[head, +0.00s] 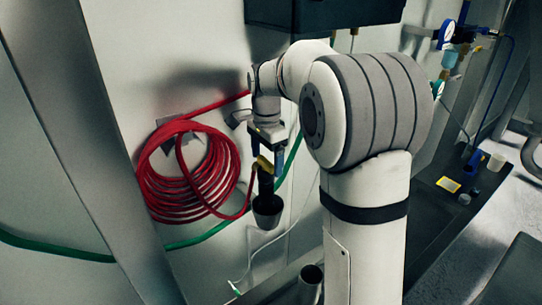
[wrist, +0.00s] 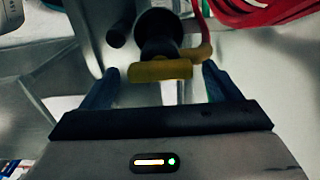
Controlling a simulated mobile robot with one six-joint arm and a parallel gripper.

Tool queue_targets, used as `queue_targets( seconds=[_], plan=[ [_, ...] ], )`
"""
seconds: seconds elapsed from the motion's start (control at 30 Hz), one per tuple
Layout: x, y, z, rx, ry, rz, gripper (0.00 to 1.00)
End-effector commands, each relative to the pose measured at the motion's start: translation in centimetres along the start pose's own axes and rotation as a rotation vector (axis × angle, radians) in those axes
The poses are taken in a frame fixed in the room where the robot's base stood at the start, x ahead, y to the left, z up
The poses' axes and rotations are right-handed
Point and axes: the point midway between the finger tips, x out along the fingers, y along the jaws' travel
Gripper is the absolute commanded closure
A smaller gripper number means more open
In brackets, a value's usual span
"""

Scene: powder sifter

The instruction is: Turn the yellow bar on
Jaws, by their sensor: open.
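The yellow bar (wrist: 160,70) lies crosswise in the wrist view, in front of a dark round fitting (wrist: 160,28). My gripper (wrist: 160,78) is open, with one blue finger at each side of the bar and visible space between each finger and the bar. In the head view the yellow bar (head: 264,165) shows partly, beside the fingers of my gripper (head: 266,161) and above a black cup-shaped part (head: 267,207). My own arm hides what lies behind it to the right.
A coiled red hose (head: 187,178) hangs on the wall left of my gripper. A green hose (head: 205,237) runs behind it. A dark box (head: 325,12) is above. A gauge (head: 446,32) and small items on a dark ledge (head: 440,215) are at right.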

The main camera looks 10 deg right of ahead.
Motion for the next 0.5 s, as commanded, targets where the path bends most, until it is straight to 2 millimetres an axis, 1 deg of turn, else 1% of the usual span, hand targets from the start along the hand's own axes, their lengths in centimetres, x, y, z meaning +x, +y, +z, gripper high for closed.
queue_targets(
  seconds=[0.07,0.17,0.4,0.5],
  plan=[
    [-0.4,-0.1,0.0,0.0,0.001,-0.002,0.16],
    [-1.6,-0.2,-0.1,0.0,0.001,-0.004,0.16],
    [-5.7,-0.3,-0.1,0.0,0.001,-0.003,0.16],
    [-6.9,-0.3,-0.1,0.0,0.001,-0.002,0.16]
  ],
)
